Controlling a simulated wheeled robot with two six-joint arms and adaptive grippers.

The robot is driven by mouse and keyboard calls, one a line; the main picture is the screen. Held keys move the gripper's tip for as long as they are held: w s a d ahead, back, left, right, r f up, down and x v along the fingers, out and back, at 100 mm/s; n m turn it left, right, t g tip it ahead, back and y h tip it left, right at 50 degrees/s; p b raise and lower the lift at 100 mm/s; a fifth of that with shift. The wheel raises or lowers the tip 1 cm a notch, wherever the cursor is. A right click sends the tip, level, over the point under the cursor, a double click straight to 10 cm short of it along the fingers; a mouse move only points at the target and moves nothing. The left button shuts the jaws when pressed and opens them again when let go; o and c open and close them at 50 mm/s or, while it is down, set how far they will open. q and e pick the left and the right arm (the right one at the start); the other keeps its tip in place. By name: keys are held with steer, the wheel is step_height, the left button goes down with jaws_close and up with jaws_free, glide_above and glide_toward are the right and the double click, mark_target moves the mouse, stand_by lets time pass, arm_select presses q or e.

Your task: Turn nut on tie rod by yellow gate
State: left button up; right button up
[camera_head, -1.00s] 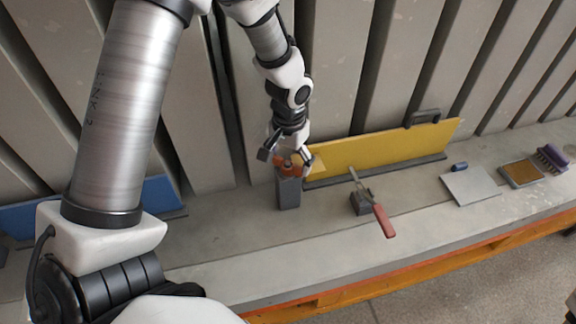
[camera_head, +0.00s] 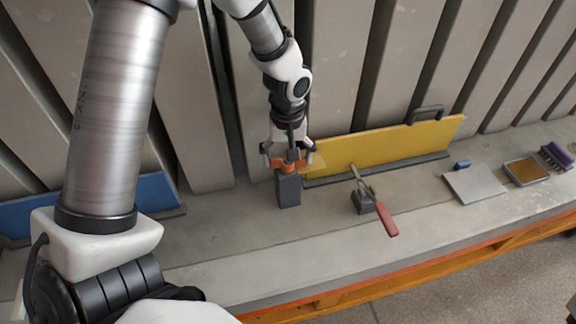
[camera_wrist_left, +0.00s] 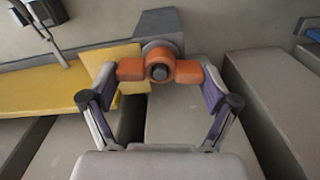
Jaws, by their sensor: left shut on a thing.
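The orange winged nut (camera_head: 289,167) sits at the top of a dark grey block (camera_head: 289,190) by the left end of the yellow gate (camera_head: 385,147). The wrist view shows the nut (camera_wrist_left: 161,56) around the dark end of the tie rod (camera_wrist_left: 159,71), with one wing to each side. My left gripper (camera_head: 288,163) is shut on the nut, one finger at each wing in the wrist view (camera_wrist_left: 160,72). The yellow gate (camera_wrist_left: 50,90) lies left of the nut there. My right gripper is not in view.
A red-handled toggle clamp (camera_head: 388,221) stands on the ledge (camera_head: 340,235) right of the block. Farther right are a grey plate (camera_head: 475,184), a small blue cylinder (camera_head: 462,164), a brown-topped tray (camera_head: 525,171) and a purple brush (camera_head: 556,156). A blue gate (camera_head: 150,195) is at left.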

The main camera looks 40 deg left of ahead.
arm_select(q)
steer(key=shift+s+f, duration=0.15)
steer(key=shift+f+n+b, duration=0.2)
steer(key=shift+n+b, duration=0.3)
steer(key=shift+n, duration=0.7)
steer(key=shift+r+n, duration=0.15)
steer(key=shift+n, duration=0.45)
